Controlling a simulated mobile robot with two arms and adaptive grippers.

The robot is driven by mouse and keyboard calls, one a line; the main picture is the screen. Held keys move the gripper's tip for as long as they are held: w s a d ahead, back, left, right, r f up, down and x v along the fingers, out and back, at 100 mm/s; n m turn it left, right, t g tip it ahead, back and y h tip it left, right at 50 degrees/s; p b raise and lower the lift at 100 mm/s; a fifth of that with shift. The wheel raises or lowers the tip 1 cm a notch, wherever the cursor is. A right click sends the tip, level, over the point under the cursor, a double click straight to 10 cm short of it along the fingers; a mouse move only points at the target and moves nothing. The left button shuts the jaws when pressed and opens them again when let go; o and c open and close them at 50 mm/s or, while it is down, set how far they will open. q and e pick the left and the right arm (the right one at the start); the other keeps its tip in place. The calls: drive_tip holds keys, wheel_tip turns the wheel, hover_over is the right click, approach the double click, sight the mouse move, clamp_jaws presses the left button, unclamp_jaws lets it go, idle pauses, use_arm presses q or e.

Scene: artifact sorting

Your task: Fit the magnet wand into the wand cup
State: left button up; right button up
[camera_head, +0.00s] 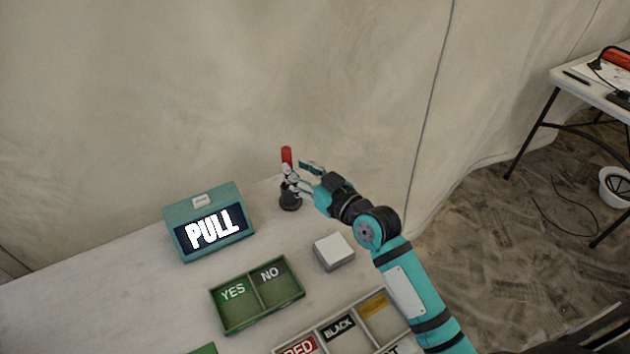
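The magnet wand's red upper part (286,154) stands upright near the back edge of the table. A finger of my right gripper hides its lower part. The dark wand cup (290,200) is directly below it in the picture, and the wand looks lined up with the cup. Whether its lower end is inside the cup is hidden. My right gripper (294,168) is at the wand, above the cup, with its fingers spread apart and a gap between them. My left gripper is not in view.
A teal box with a PULL screen (212,230) stands left of the cup. A small grey-white block (334,252) lies in front. A green YES/NO tray (257,312) and a sorting tray (326,349) are nearer. The table's left part (100,305) is clear.

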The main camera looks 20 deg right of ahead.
drive_tip(key=v, duration=0.6)
drive_tip(key=shift+s, duration=0.1)
idle(0.3)
